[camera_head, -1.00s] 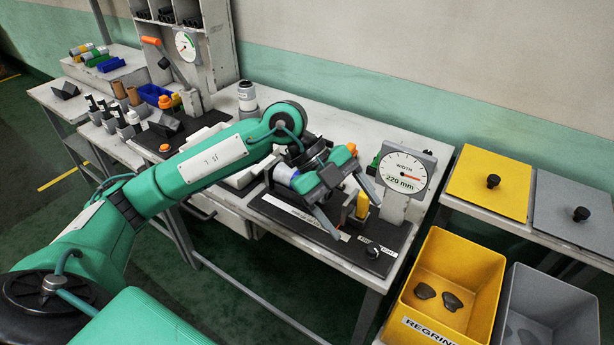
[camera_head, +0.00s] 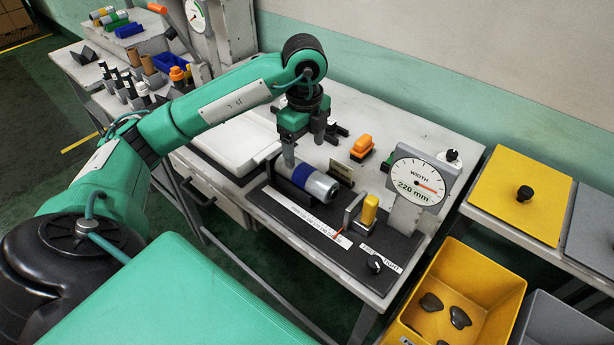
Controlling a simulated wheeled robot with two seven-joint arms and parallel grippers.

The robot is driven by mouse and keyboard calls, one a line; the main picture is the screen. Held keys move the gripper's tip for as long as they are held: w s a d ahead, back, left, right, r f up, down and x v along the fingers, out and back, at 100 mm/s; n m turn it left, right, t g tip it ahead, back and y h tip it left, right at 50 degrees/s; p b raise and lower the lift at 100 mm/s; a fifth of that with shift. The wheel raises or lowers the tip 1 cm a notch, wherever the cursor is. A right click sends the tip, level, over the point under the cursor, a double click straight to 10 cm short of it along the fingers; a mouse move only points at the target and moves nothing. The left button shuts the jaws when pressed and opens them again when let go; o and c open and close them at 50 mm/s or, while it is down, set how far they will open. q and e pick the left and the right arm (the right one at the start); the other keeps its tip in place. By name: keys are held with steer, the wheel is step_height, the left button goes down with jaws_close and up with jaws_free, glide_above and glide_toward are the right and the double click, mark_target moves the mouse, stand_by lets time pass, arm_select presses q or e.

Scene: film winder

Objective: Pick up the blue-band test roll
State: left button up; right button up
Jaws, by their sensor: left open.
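The blue-band test roll (camera_head: 318,187) is a grey cylinder with a blue band. It lies on its side on the black bed of the width gauge (camera_head: 262,203), behind the white scale strip. My left gripper (camera_head: 303,150) points down at the roll's far left end, its jaws apart. One finger overlaps the roll's left end; the other is farther back and to the right. I cannot tell whether either touches the roll. The gauge's dial (camera_head: 418,186) reads 220 mm. My right gripper is out of view.
A yellow gauge block (camera_head: 369,210) stands right of the roll, and a black knob (camera_head: 375,263) sits at the front. An orange part (camera_head: 362,147) lies behind. A white tray (camera_head: 237,145) lies left of the roll.

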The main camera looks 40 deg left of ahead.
mark_target(306, 169)
arm_select(q)
step_height(306, 169, down, 3)
steer(key=shift+s+f, duration=0.1)
steer(key=f, duration=0.1)
steer(key=f+p, duration=0.1)
steer(key=f, duration=0.1)
steer(key=shift+w+f, duration=0.2)
steer(key=shift+f, duration=0.7)
steer(key=shift+c, duration=1.1)
steer(key=c, duration=1)
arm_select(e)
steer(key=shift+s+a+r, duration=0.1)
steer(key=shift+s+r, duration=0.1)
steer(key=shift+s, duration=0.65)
